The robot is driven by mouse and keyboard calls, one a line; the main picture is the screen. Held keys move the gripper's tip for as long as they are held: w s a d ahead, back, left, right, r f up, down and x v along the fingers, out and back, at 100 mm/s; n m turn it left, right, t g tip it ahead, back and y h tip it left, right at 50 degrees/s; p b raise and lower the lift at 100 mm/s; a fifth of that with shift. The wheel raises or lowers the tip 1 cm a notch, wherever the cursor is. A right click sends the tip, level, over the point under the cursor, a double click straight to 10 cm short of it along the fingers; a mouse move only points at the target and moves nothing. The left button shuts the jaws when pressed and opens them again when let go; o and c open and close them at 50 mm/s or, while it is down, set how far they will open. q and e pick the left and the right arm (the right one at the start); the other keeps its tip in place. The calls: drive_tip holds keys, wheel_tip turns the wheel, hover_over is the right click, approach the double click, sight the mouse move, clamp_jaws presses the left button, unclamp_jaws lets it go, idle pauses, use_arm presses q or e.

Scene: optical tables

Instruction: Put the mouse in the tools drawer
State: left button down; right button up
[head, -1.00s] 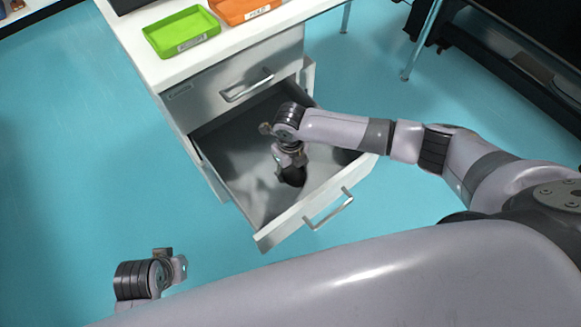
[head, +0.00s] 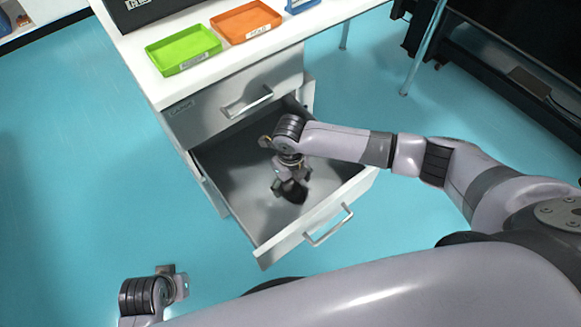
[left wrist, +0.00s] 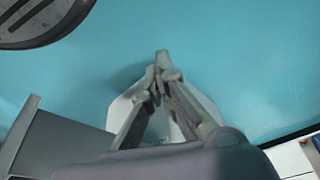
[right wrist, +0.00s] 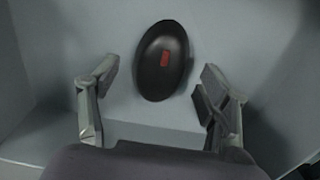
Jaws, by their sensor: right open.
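The black mouse (right wrist: 163,60) with a small red mark lies on the grey floor of the open lower drawer (head: 235,180). In the head view it is a dark shape (head: 295,193) under my right gripper (head: 291,182). The right wrist view shows my right gripper (right wrist: 160,97) open, its fingers apart on either side below the mouse and nothing between them. My left gripper (head: 181,283) is away from the drawer, at the lower left over the floor. In the left wrist view its fingers (left wrist: 160,78) are together with nothing seen between them.
The closed upper drawer (head: 235,100) sits above the open one. On the white tabletop (head: 135,60) are a green tray (head: 183,50), an orange tray (head: 246,22) and a dark box (head: 150,10). The blue floor left of the cabinet is clear.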

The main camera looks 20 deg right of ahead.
sight(291, 184)
use_arm(q)
wheel_tip(291, 184, down, 9)
drive_tip(key=s+p, duration=0.1)
drive_tip(key=p, duration=0.1)
drive_tip(key=shift+s+r, duration=0.15)
drive_tip(key=shift+s, duration=0.15)
use_arm(e)
wheel_tip(291, 184, up, 10)
drive_tip(key=shift+r, duration=0.25)
